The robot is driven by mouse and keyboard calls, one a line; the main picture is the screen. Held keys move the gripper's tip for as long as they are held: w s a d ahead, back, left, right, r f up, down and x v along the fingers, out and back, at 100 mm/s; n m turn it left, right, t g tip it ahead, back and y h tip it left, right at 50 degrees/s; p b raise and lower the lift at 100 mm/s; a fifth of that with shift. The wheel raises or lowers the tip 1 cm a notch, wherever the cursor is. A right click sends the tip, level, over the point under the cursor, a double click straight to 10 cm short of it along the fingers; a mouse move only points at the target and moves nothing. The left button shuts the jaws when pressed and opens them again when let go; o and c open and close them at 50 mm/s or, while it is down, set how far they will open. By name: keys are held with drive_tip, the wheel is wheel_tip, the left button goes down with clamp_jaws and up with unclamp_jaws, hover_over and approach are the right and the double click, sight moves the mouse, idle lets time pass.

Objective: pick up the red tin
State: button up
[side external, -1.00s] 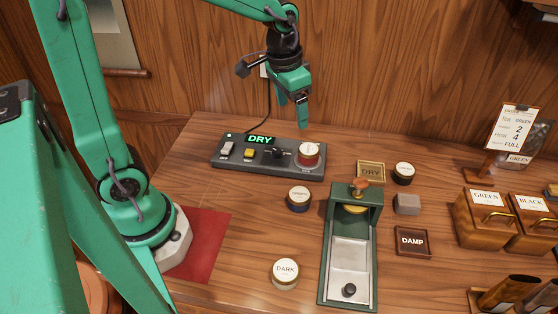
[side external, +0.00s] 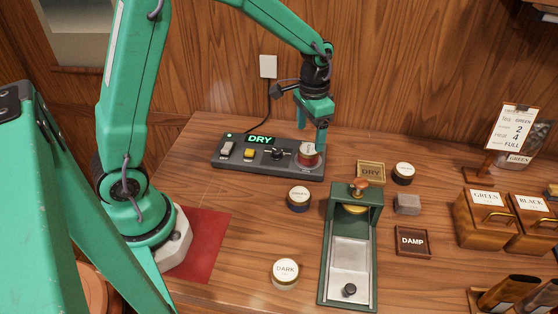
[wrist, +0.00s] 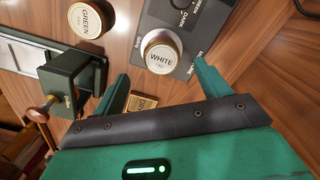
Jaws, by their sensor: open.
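The red tin (side external: 306,161), with a pale lid, sits on the right end of the grey control panel (side external: 230,160). In the wrist view its lid (wrist: 161,52) reads WHITE. My gripper (side external: 312,140) is open and empty, just above the tin, with one finger in front of part of it in the side view. In the wrist view the tin lies between and slightly ahead of the two fingertips (wrist: 163,75). I cannot tell whether either finger touches it.
A green press (side external: 326,250) stands in front of the panel. DRY (side external: 371,171) and DAMP (side external: 412,241) plaques and a grey block (side external: 407,204) lie to the right.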

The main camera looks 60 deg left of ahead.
sight(309, 148)
drive_tip(key=shift+f, duration=0.7)
drive_tip(key=shift+f, duration=0.1)
drive_tip(key=shift+w+a+f, duration=0.1)
drive_tip(key=shift+f, duration=2.4)
drive_tip(key=shift+c, duration=0.3)
drive_tip(key=c, duration=1.1)
drive_tip(key=shift+r, duration=0.15)
